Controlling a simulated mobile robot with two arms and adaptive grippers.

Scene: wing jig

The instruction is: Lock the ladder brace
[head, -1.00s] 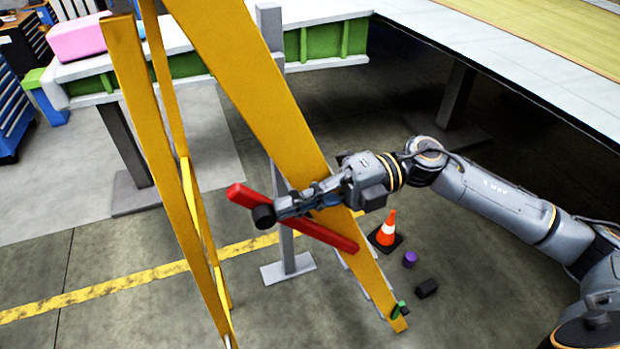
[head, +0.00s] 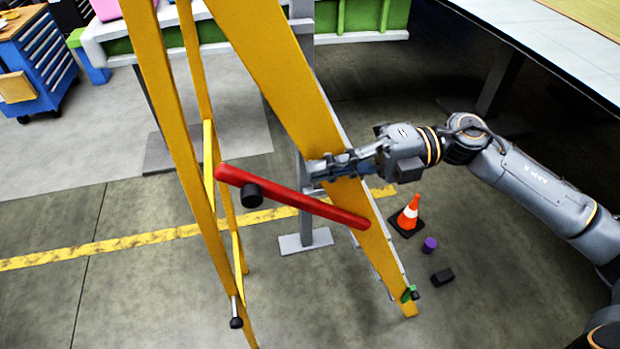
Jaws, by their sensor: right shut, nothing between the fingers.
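The yellow ladder (head: 292,95) stands open in the middle of the head view. A red brace bar (head: 305,203) slants across the gap between its legs. Its right end lies on the right ladder rail, and its left end appears against the left ladder legs (head: 172,140); I cannot tell whether it touches them. A black knob (head: 252,193) sits near the bar's left end. My right gripper (head: 314,178) is shut and empty, in front of the right rail, above the bar and right of the knob. My left gripper is not in view.
An orange cone (head: 408,214), a purple cylinder (head: 429,245) and a black block (head: 443,277) stand on the floor right of the ladder. A grey post with a foot plate (head: 306,243) is behind it. A blue tool cabinet (head: 45,62) is at the far left.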

